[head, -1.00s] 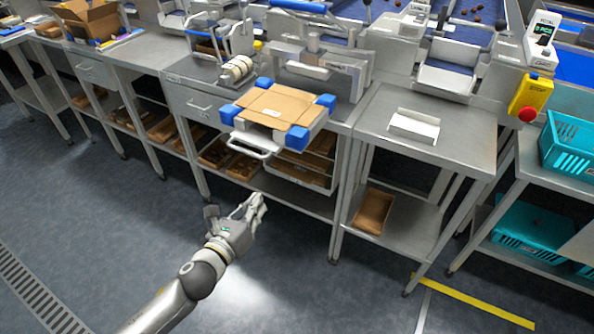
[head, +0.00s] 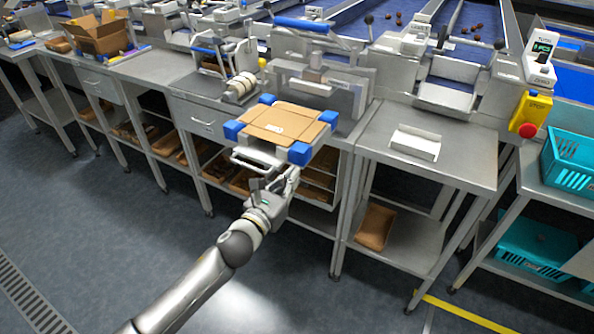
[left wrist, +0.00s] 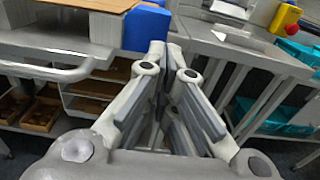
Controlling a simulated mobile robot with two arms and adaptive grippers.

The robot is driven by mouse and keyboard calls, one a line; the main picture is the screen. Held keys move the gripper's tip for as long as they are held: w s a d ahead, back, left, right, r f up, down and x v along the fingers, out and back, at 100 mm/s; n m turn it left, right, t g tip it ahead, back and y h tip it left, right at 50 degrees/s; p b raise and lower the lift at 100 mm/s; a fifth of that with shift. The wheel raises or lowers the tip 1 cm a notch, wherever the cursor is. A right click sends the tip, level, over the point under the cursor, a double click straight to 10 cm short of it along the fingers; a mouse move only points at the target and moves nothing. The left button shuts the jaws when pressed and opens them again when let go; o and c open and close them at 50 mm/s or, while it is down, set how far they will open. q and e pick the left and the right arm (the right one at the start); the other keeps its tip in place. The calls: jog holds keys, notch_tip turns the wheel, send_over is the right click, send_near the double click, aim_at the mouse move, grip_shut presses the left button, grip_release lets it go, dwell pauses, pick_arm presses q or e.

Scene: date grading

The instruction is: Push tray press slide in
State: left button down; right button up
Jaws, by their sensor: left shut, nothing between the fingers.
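The tray press slide (head: 262,159) is pulled out over the front edge of the bench. It has blue corner blocks and a white bar handle at its front, and a flat brown carton blank (head: 283,123) lies on it. My left gripper (head: 293,172) is shut and empty, in front of and below the slide near its front right corner. In the left wrist view the shut fingers (left wrist: 168,48) point at the bench front beside a blue corner block (left wrist: 147,27), with the handle (left wrist: 75,73) to their left. I cannot tell whether the fingertips touch the slide. My right gripper is not in view.
The grey press frame (head: 318,85) stands behind the slide. A side table (head: 455,165) with a white tray (head: 415,143) is to the right. A yellow stop box (head: 530,112) and teal crates (head: 570,155) are farther right. The floor in front is clear.

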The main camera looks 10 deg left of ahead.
aim_at(302, 166)
pick_arm(q)
jog(key=shift+x, duration=1.55)
jog(key=shift+w, duration=0.1)
